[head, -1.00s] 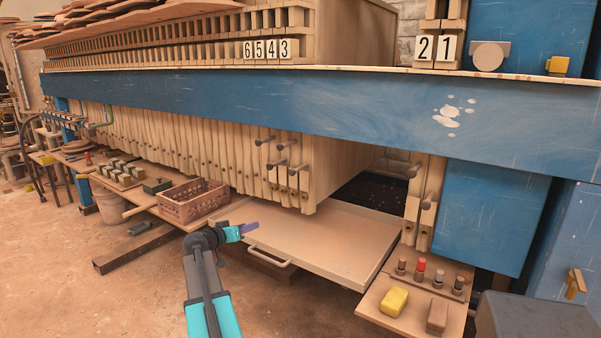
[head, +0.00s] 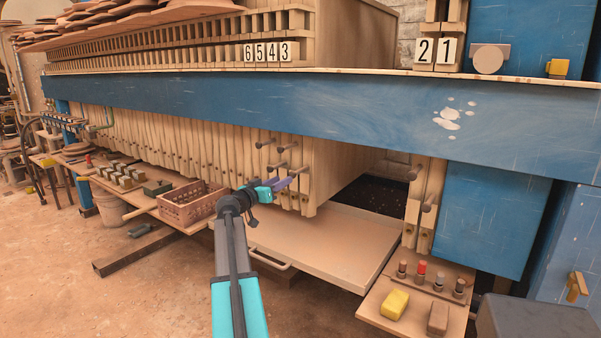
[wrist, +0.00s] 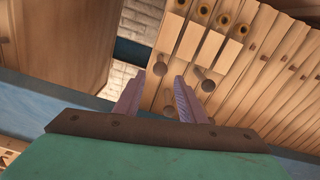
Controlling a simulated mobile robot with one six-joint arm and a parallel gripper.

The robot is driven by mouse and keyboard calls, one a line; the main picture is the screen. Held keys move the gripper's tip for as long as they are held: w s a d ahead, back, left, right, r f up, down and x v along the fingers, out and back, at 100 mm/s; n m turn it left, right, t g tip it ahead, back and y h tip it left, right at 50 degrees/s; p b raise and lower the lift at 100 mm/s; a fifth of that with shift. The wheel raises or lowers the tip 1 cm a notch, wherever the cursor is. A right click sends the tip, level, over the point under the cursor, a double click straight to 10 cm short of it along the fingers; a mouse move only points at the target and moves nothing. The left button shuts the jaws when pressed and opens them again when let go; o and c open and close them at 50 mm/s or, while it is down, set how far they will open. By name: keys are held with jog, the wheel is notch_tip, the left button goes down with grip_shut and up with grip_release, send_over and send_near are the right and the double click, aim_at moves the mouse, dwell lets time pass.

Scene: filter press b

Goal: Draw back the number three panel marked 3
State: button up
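The panel marked 3 is the rightmost of the left pack of wooden panels; its number plate (head: 285,51) sits above the blue beam. Its dark peg handle (head: 299,170) sticks out below the beam, lower than the neighbouring peg. My gripper (head: 287,184) is just left of and below this peg in the head view. In the wrist view my gripper (wrist: 158,82) is open, with two purple fingers apart. The panel 3 peg (wrist: 160,68) appears between the fingertips there; I cannot tell whether they reach around it. Nothing is seen gripped.
Other pegs (head: 287,145) crowd close on the left. Right of panel 3 is an open gap, then panels 2 and 1 (head: 426,195). The blue beam (head: 330,105) runs overhead. A tray (head: 330,245) lies below, and a crate (head: 190,205) stands left.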

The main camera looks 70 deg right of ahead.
aim_at(308, 167)
jog(key=shift+p+x, duration=1.55)
jog(key=shift+x, duration=5.25)
jog(key=shift+c, duration=0.2)
grip_shut()
